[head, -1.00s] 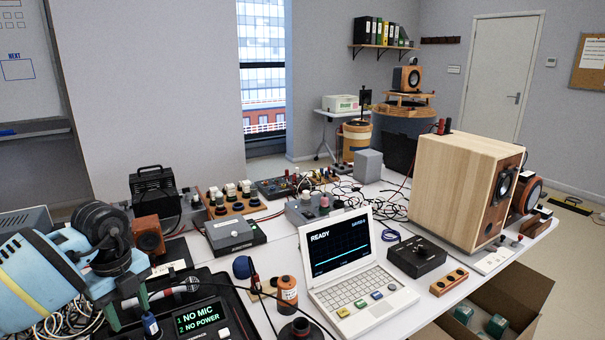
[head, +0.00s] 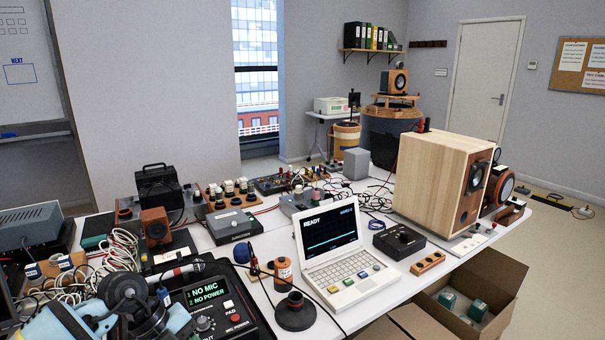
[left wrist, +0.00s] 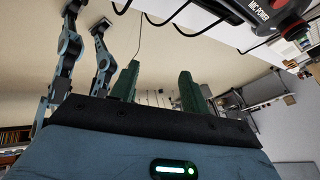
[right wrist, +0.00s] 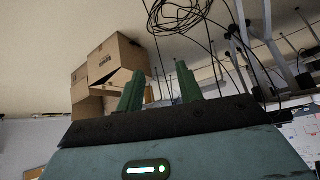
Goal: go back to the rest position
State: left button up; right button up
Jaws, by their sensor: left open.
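My left arm (head: 125,305) shows at the bottom left of the head view, in front of the table's near left part. Its gripper cannot be made out there. In the left wrist view my left gripper (left wrist: 159,68) has its two green fingers apart with nothing between them. In the right wrist view my right gripper (right wrist: 160,68) also has its fingers apart and is empty. My right arm does not show in the head view.
The table holds a white laptop (head: 333,250), a mic tester (head: 205,300), a wooden speaker (head: 440,185) and loose cables. An open cardboard box (head: 485,285) stands at right. The right wrist view shows cardboard boxes (right wrist: 105,65) and hanging cables (right wrist: 190,18).

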pick_arm(q)
jog(key=s+d+r+n+t+h+p, duration=0.1)
jog(key=s+d+n+t+h, duration=0.15)
jog(key=s+d+h, duration=0.45)
jog(key=s+d+r+n+t+h+p, duration=0.1)
jog(key=s+d+n+t+h, duration=0.15)
jog(key=d+t+h, duration=0.4)
jog(key=s+a+f+n+t+y+p, duration=0.1)
jog(key=s+a+f+n+t+y, duration=0.1)
jog(key=s+a+f+n+y, duration=0.45)
jog(key=s+a+f+n+t+y+p, duration=0.2)
jog(key=s+a+f+n+t+y, duration=0.15)
jog(key=s+f+n+y, duration=0.65)
jog(key=s+a+f+n+g, duration=0.1)
jog(key=s+n+g, duration=0.1)
jog(key=s, duration=0.2)
jog(key=s+a+f+n+g+y, duration=0.1)
jog(key=s+f+g, duration=0.1)
jog(key=s+g, duration=0.1)
jog(key=shift+s+a+n, duration=0.35)
jog(key=shift+s+a, duration=0.05)
jog(key=shift+s, duration=0.35)
pick_arm(e)
jog(key=w+r+t, duration=0.1)
jog(key=w+r, duration=0.2)
jog(key=r, duration=0.3)
jog(key=shift+w+d+r, duration=0.2)
jog(key=shift+d+r, duration=0.1)
pick_arm(q)
jog(key=shift+f, duration=0.1)
